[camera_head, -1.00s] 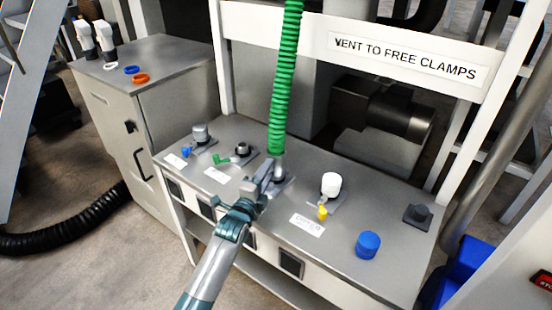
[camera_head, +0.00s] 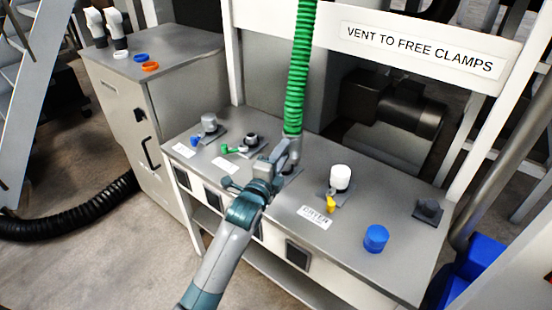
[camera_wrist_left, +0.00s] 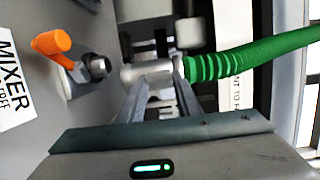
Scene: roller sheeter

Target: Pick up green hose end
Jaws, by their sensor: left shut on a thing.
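The green hose (camera_head: 300,72) hangs down from the top of the head view to the bench. My left gripper (camera_head: 287,160) is at its lower end, shut on the hose end. In the left wrist view the hose end is a silver-grey fitting (camera_wrist_left: 148,72) joined to the ribbed green hose (camera_wrist_left: 235,60), with the gripper fingers (camera_wrist_left: 160,92) against it. The fitting points at a dark-tipped port (camera_wrist_left: 97,65) beside an orange valve handle (camera_wrist_left: 50,42), with a narrow gap seeming to separate them. My right gripper is not in view.
The grey bench (camera_head: 400,212) carries a white cap (camera_head: 340,178), a yellow handle (camera_head: 331,203), a blue cap (camera_head: 376,238) and a green handle (camera_head: 232,149). A cabinet (camera_head: 150,65) stands to the left. A white sign beam (camera_head: 420,48) crosses behind the hose.

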